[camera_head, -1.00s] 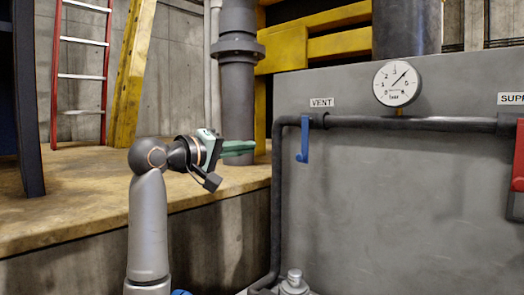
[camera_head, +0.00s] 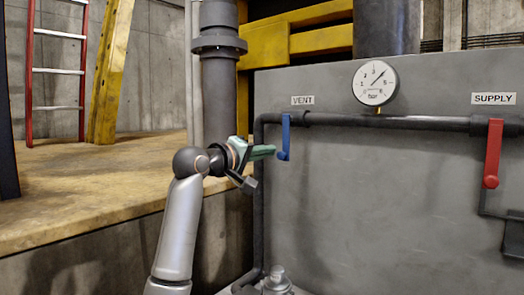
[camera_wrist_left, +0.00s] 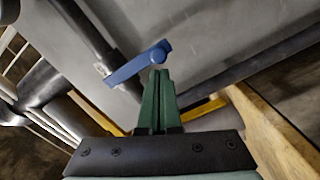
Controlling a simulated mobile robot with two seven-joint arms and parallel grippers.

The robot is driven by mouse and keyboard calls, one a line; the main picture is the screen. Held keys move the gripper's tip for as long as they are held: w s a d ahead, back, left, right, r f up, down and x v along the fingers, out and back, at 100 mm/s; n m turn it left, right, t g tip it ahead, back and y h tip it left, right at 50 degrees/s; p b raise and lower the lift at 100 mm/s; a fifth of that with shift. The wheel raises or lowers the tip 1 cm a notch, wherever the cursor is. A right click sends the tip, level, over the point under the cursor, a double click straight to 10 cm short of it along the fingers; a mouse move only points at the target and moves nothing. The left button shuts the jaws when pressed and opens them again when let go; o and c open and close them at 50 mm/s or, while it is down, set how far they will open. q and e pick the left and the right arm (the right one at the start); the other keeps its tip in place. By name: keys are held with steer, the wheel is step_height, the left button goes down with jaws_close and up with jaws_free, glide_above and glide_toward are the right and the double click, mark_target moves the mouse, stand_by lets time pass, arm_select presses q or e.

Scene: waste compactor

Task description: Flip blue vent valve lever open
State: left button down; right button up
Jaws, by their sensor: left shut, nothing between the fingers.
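The blue vent lever (camera_head: 285,137) hangs straight down from the dark pipe below the VENT label (camera_head: 303,100). My left gripper (camera_head: 274,150) comes from the left with its green fingers shut and empty. Its tips are at the lever's left side, near its lower part. In the left wrist view the blue lever (camera_wrist_left: 137,66) lies just beyond the tips of the shut green fingers (camera_wrist_left: 158,75). I cannot tell whether they touch. My right gripper is not in view.
A red lever (camera_head: 493,153) hangs below the SUPPLY label at the right. A round pressure gauge (camera_head: 375,83) stands above the dark pipe (camera_head: 400,122). The grey panel (camera_head: 390,200) is behind them. A concrete ledge (camera_head: 90,190) with a yellow top is at the left.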

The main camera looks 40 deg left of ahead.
arm_select(q)
steer(key=shift+d, duration=0.1)
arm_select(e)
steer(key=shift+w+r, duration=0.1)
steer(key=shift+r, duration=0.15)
arm_select(q)
steer(key=shift+d+n, duration=0.2)
steer(key=shift+n, duration=0.2)
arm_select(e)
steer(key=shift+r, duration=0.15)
